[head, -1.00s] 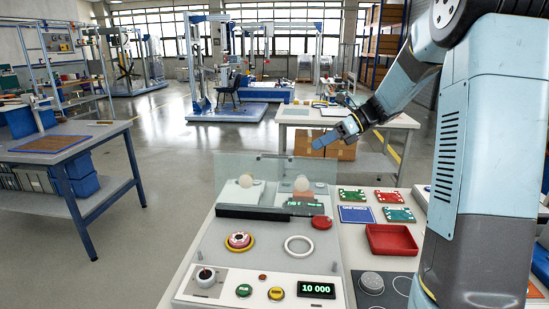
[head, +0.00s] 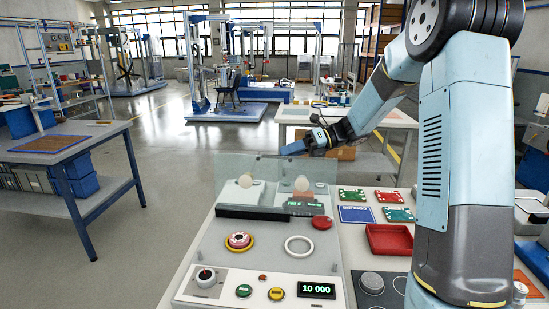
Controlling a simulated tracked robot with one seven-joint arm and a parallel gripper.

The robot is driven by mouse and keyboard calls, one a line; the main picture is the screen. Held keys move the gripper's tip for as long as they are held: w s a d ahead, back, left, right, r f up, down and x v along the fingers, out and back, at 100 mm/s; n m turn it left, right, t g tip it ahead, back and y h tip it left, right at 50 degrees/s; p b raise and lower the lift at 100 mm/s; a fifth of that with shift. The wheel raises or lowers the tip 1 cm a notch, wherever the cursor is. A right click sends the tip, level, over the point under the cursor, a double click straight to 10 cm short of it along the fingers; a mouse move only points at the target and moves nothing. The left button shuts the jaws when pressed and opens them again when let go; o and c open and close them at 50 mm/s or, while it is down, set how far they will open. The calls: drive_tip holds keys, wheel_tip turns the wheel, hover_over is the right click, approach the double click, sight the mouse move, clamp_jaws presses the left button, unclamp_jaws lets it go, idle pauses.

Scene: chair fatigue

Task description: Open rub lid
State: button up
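The rub tester (head: 208,230) is a grey machine on the bench in front of me. A clear panel (head: 228,167), which looks like its lid, stands at the back of the machine. Two pale round heads (head: 246,181) show beside or behind the panel; the right one (head: 302,184) sits above a reddish piece.
Several red and green plates (head: 351,195), a blue card (head: 355,214) and a red tray (head: 391,240) lie right of the machine. Its front holds a joystick (head: 206,277), buttons and a display (head: 316,290) reading 10 000. A table (head: 390,118) stands behind.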

sight(275, 157)
drive_tip(key=shift+x, duration=2.35)
drive_tip(key=shift+c, duration=0.2)
clamp_jaws()
